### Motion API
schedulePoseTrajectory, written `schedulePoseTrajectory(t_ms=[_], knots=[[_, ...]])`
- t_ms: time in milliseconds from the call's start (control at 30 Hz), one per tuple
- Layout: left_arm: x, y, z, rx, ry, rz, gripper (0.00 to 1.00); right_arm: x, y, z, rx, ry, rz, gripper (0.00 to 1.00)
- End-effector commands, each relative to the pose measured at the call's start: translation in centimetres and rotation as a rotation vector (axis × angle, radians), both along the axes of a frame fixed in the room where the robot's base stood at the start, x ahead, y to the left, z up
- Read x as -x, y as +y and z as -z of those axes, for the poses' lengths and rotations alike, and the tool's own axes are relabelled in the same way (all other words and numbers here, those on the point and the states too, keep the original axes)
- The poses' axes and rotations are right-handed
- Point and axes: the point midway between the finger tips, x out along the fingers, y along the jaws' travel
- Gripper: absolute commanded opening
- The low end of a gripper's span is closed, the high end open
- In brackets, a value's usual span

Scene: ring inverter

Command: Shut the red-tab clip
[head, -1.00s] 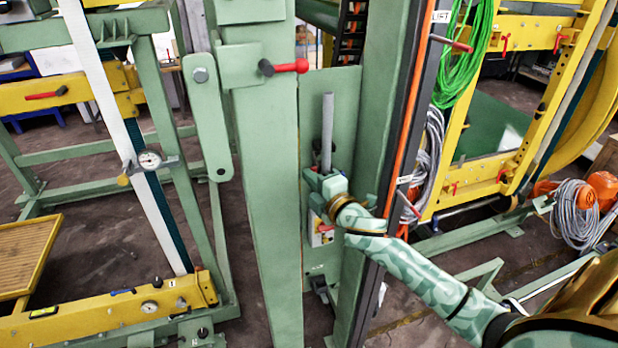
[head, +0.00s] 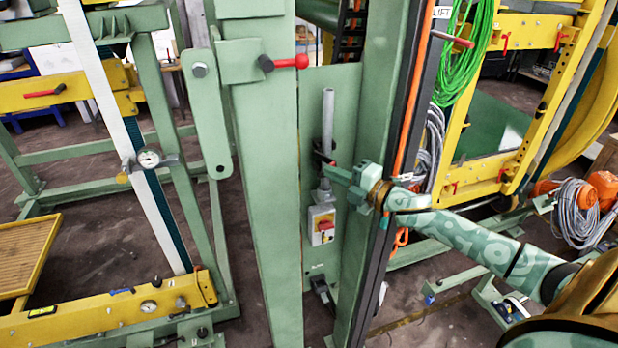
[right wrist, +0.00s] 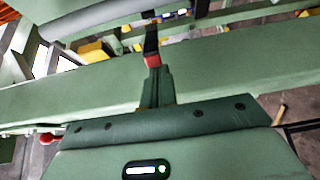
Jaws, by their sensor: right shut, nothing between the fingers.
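A small dark clip (head: 325,150) sits at the grey upright pipe (head: 328,112) in the head view, above the switch box. It looks like a black arm standing out from the pipe; whether it is latched I cannot tell. In the right wrist view a black strip with a red end, seemingly the clip's red tab (right wrist: 152,60), is right at the fingertips. My right gripper (head: 331,173) is shut and empty, pointing left at the pipe just below the clip. Its dark fingers also show in the wrist view (right wrist: 154,78); touching or apart is unclear. My left gripper is out of view.
A grey switch box (head: 321,226) with a red and yellow switch hangs below. Thick green columns (head: 262,190) flank the pipe, leaving a narrow bay. A red-knobbed lever (head: 290,62) juts out at upper left. A black rail with orange cable runs along the right column.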

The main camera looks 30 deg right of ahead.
Motion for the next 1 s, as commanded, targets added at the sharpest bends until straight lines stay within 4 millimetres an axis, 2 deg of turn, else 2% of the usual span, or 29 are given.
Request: schedulePoseTrajectory(t_ms=[200,500,1000], knots=[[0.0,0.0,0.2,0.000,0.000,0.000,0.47,0.1,-1.7,0.0,0.002,0.000,0.002,0.00],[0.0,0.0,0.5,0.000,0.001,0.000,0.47,0.0,-2.9,0.0,0.002,-0.001,0.001,0.00],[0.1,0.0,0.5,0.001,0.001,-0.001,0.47,-0.1,-3.3,0.0,0.002,-0.001,0.001,0.00]])
